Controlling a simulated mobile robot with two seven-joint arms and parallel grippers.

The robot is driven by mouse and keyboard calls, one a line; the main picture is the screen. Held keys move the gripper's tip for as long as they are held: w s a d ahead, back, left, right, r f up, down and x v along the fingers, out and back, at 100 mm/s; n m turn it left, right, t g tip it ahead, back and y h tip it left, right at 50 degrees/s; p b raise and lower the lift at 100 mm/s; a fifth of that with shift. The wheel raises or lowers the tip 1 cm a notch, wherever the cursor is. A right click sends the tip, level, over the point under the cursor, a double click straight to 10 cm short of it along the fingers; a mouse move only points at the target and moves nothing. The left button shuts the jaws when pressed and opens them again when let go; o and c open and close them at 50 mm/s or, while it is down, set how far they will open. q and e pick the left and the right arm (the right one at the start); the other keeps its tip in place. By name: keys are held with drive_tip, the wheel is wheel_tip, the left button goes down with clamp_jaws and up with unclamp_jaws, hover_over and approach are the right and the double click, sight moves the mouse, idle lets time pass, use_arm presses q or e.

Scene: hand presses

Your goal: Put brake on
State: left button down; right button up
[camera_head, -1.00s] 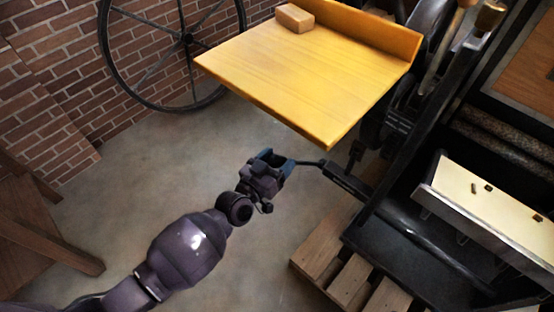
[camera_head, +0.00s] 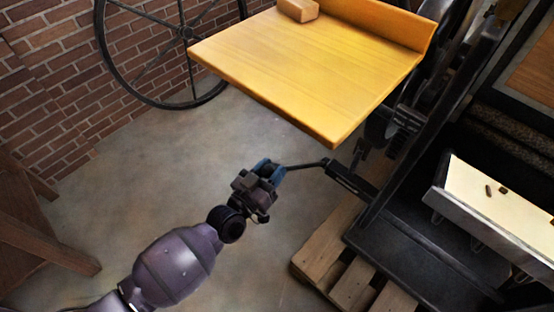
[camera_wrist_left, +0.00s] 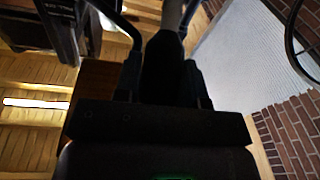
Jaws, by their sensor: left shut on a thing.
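The brake lever (camera_head: 305,165) is a thin dark bent rod that sticks out to the left from the black press frame, below the yellow board. My left gripper (camera_head: 269,172) is shut on the free end of this lever, and its jaws hide that end. In the left wrist view, dark gripper parts (camera_wrist_left: 168,75) fill the middle, and what lies between the fingers is too dark to make out. My right gripper is not in view.
The yellow feed board (camera_head: 310,75), with a small wooden block (camera_head: 298,10) on it, overhangs just above the gripper. A wooden pallet (camera_head: 330,260) lies under the press frame. A spoked wheel (camera_head: 188,35) leans at the brick wall. Open floor (camera_head: 130,190) lies to the left.

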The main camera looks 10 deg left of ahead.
use_arm(q)
drive_tip(key=shift+s+a+f+b, duration=0.2)
drive_tip(key=shift+s+f, duration=0.05)
drive_tip(key=shift+f, duration=0.25)
drive_tip(key=shift+s+a+f+b, duration=0.15)
drive_tip(key=shift+s+f+b, duration=0.1)
drive_tip(key=shift+f, duration=0.25)
drive_tip(key=shift+r, duration=0.25)
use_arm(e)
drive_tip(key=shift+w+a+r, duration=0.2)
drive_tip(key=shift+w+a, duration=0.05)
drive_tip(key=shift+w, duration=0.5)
use_arm(q)
drive_tip(key=c, duration=0.7)
unclamp_jaws()
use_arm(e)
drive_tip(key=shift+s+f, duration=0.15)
use_arm(q)
drive_tip(key=shift+s, duration=0.1)
